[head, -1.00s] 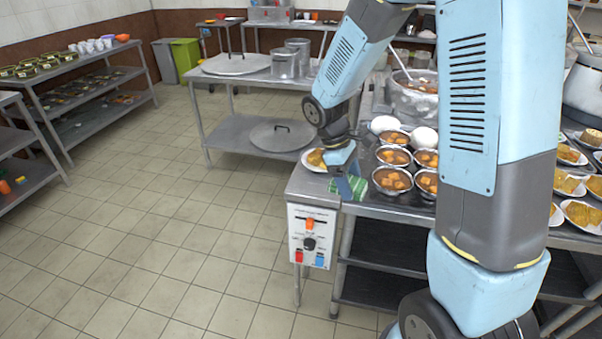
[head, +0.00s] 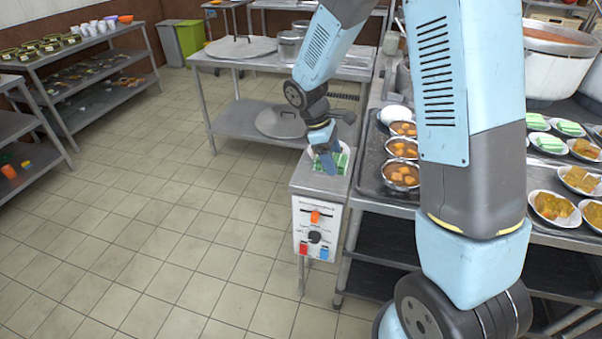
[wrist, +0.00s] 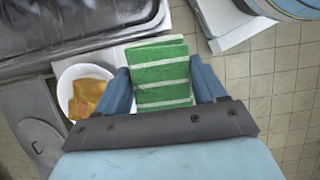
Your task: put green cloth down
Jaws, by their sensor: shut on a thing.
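The green cloth (head: 344,160) has white stripes and looks folded. In the wrist view the cloth (wrist: 160,62) lies between the two blue fingers of my gripper (wrist: 162,84). I cannot tell whether the cloth touches the counter top. My gripper hides part of it in the head view.
A white plate of food (wrist: 70,78) is close left of the cloth in the wrist view. Bowls of curry (head: 401,173) stand in a tray to the right. A control box (head: 317,228) fronts the counter. Another steel table (head: 230,131) stands behind; the floor at left is clear.

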